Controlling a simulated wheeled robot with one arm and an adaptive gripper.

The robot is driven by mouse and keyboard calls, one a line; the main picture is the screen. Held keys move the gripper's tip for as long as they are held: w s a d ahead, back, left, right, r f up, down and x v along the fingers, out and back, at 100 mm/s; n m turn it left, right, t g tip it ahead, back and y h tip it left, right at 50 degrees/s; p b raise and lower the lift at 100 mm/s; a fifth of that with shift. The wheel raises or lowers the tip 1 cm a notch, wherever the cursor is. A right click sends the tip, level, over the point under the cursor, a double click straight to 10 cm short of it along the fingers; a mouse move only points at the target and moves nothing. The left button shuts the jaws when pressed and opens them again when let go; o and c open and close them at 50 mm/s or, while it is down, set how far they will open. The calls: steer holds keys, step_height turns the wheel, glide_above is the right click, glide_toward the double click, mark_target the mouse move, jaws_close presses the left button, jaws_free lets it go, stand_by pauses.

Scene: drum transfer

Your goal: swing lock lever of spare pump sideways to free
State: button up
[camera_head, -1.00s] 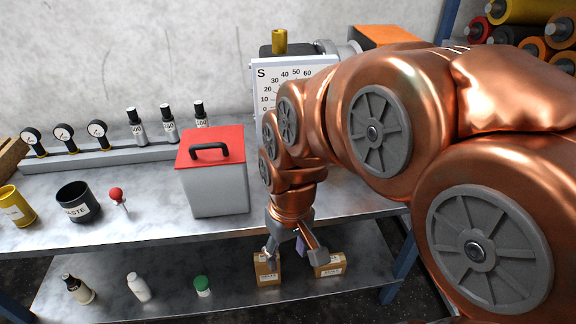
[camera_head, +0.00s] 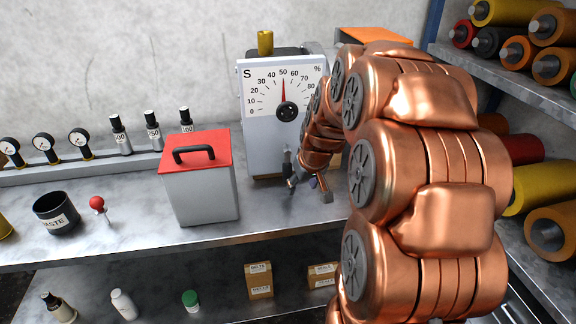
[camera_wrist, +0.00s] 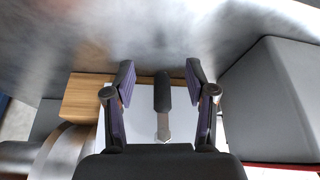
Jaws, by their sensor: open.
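The pump (camera_head: 262,141) is a pale grey housing at the back of the bench, with a white S-scale dial (camera_head: 284,85) on its front. Its lock lever is a black grip on a metal stem; in the wrist view the black grip (camera_wrist: 162,94) points away from the housing, between my two fingers. In the head view, a dark piece that looks like the lever (camera_head: 287,160) shows low on the pump's front. My gripper (camera_head: 308,190) is open in front of the pump. In the wrist view, gaps show between the lever and both fingers of my gripper (camera_wrist: 160,73).
A grey box with a red lid (camera_head: 199,180) stands close left of the pump; it also shows at the right of the wrist view (camera_wrist: 270,100). A waste cup (camera_head: 56,213) and a red-knobbed stick (camera_head: 99,204) stand farther left. Rollers fill the right shelf (camera_head: 545,95).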

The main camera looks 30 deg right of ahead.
mark_target(288, 162)
steer(key=w, duration=0.2)
steer(key=w+d+p, duration=0.1)
steer(key=w, duration=0.5)
steer(key=shift+w+d+r+p, duration=0.1)
steer(key=shift+w+d+p, duration=0.15)
steer(key=shift+d+p, duration=0.15)
steer(key=shift+w+d, duration=0.1)
steer(key=shift+w, duration=0.55)
steer(key=shift+w+f+p, duration=0.2)
steer(key=shift+f+p, duration=0.2)
steer(key=shift+f, duration=0.25)
jaws_close()
